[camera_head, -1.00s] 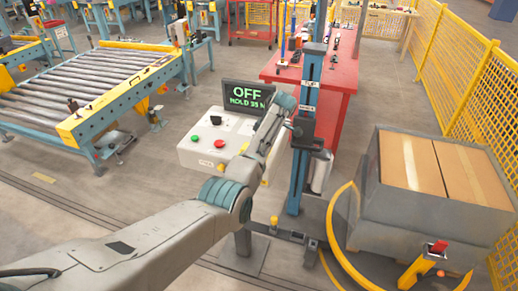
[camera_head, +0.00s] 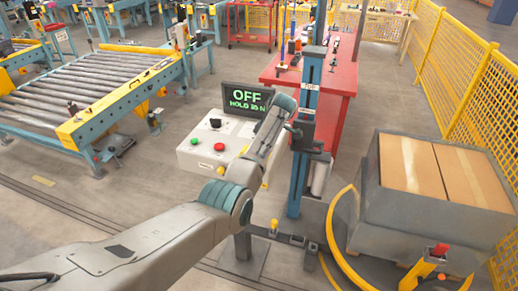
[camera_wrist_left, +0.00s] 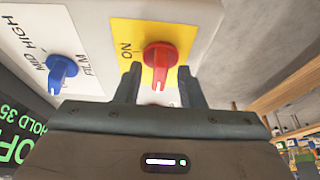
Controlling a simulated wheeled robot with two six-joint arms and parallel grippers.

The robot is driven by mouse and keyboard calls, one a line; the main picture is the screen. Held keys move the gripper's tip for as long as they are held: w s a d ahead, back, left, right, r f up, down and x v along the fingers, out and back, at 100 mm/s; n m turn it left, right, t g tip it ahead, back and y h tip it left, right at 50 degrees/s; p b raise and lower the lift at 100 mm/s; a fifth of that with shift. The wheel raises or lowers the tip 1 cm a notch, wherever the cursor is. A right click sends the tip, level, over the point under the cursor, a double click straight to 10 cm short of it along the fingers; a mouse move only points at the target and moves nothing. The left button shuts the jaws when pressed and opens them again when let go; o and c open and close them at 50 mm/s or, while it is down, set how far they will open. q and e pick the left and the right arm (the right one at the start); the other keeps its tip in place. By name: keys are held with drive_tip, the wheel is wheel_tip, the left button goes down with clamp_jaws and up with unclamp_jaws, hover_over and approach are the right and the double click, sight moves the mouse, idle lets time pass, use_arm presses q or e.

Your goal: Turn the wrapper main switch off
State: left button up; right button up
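The red rotary switch (camera_wrist_left: 160,58) sits on a yellow plate (camera_wrist_left: 128,38) marked ON, on the face of a light grey box, in the left wrist view. Its handle points down in that picture. My left gripper (camera_wrist_left: 160,78) is open, with one finger on each side of the handle; I cannot tell whether they touch it. In the head view my left arm (camera_head: 232,190) reaches toward the control box (camera_head: 213,138) and covers the switch. The display (camera_head: 247,98) reads OFF and HOLD 35 N. My right gripper is not in view.
A blue knob (camera_wrist_left: 62,70) marked MID and HIGH is beside the red switch. A blue column (camera_head: 302,150) stands just right of my arm. Grey crate (camera_head: 430,217) with cartons is at right, roller conveyor (camera_head: 80,85) at left.

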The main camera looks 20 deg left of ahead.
use_arm(q)
drive_tip(key=b+v, duration=0.3)
drive_tip(key=v, duration=0.7)
drive_tip(key=shift+r+b, duration=0.2)
drive_tip(key=shift+b, duration=0.2)
drive_tip(key=shift+d, duration=0.15)
